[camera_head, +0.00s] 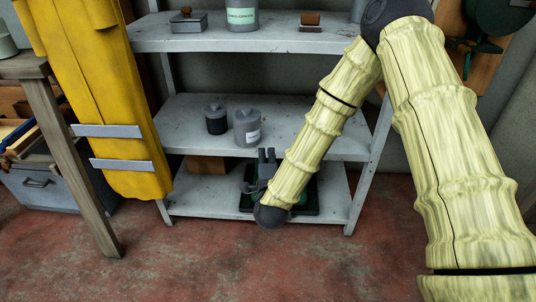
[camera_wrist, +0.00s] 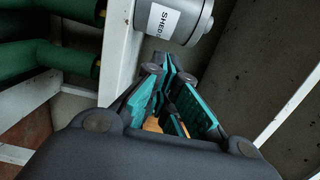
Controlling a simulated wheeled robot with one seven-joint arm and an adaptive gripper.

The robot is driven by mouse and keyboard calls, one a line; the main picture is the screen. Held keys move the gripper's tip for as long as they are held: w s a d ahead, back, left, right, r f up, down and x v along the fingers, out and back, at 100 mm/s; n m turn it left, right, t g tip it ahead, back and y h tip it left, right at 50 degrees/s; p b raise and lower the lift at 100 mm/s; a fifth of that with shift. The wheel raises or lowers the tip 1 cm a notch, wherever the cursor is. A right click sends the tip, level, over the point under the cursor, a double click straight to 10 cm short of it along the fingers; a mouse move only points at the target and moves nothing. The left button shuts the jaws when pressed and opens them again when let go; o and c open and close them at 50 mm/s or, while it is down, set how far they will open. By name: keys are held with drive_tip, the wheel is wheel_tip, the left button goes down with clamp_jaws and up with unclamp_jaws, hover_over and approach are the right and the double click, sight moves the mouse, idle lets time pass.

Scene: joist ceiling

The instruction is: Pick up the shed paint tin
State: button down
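The shed paint tin, a grey lidded tin with a white label, shows at the top of the wrist view (camera_wrist: 176,20), where the label begins "SHED". In the head view a grey tin with a white label (camera_head: 247,128), apparently the same one, stands upright near the front of the middle shelf (camera_head: 300,130). My gripper (camera_head: 266,154) is just below and right of it, at the shelf's front edge, with fingers pointing up. In the wrist view my gripper (camera_wrist: 171,76) is open, with a gap between its teal pads. The tin is outside the fingers.
A darker tin (camera_head: 215,119) stands left of the labelled one. The upper shelf (camera_head: 275,40) holds a labelled green-grey tin (camera_head: 241,15) and small boxes. A dark green object (camera_head: 305,197) sits on the bottom shelf behind my arm. A yellow coat (camera_head: 110,90) hangs at the left.

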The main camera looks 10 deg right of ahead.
drive_tip(key=s+d+f+n+g+y, duration=0.15)
drive_tip(key=s+f+n+g, duration=0.3)
drive_tip(key=s+f, duration=0.6)
drive_tip(key=s+f+n+g+y, duration=0.2)
drive_tip(key=s+f+n+g, duration=0.35)
drive_tip(key=f, duration=0.85)
drive_tip(key=s+d+f+n+g, duration=0.2)
drive_tip(key=s+f+n, duration=0.1)
drive_tip(key=s, duration=0.6)
drive_tip(key=s+d+f+n+g, duration=0.2)
drive_tip(key=s+d+n+g, duration=0.1)
drive_tip(key=s, duration=0.7)
drive_tip(key=s+d+f+n+g, duration=0.2)
drive_tip(key=s+f+n, duration=0.1)
drive_tip(key=s, duration=0.6)
drive_tip(key=shift+s+d+f+g+h, duration=0.3)
drive_tip(key=shift+s+f+g+h, duration=0.05)
drive_tip(key=shift+g+h, duration=0.1)
